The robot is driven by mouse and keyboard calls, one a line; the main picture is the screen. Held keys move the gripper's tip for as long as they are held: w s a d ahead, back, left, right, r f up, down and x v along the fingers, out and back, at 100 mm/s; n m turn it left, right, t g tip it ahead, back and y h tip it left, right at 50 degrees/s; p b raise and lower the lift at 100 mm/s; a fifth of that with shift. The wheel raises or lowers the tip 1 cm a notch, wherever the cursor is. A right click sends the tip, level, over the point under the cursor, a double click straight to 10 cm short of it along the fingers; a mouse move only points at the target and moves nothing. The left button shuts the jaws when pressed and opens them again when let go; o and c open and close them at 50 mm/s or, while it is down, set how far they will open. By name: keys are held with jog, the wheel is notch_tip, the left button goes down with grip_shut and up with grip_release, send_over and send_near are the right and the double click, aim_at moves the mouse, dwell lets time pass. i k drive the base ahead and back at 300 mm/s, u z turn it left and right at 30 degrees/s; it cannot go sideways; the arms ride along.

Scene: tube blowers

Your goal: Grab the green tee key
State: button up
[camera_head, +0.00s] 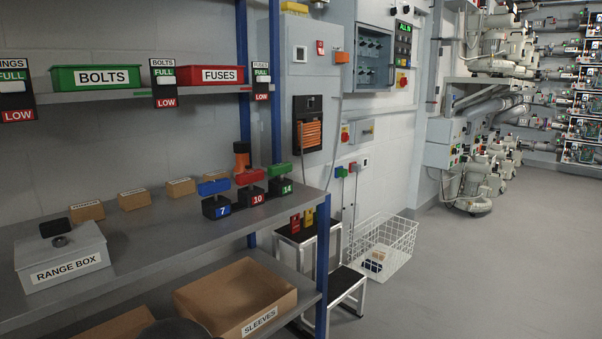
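The green tee key (280,169) stands upright at the right end of the grey shelf top (150,235). Its green crossbar is above a dark block with a green label reading 14. A red tee key (249,177) with a block labelled 10 stands just left of it. A blue tee key (213,187) with a block labelled 7 stands further left and nearer. The green key's lower part is in its block and cannot be seen.
A blue upright post (276,85) rises close behind the green key, and another (322,265) stands at the shelf's front right corner. An orange-and-black item (241,155) stands behind the red key. The range box (62,258) sits at left. Shelf in front of the keys is clear.

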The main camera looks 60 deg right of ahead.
aim_at(277, 171)
jog(key=z, duration=1.55)
jog(key=k, duration=0.5)
jog(key=z, duration=0.8)
jog(key=i, duration=0.95)
jog(key=u, duration=1.2)
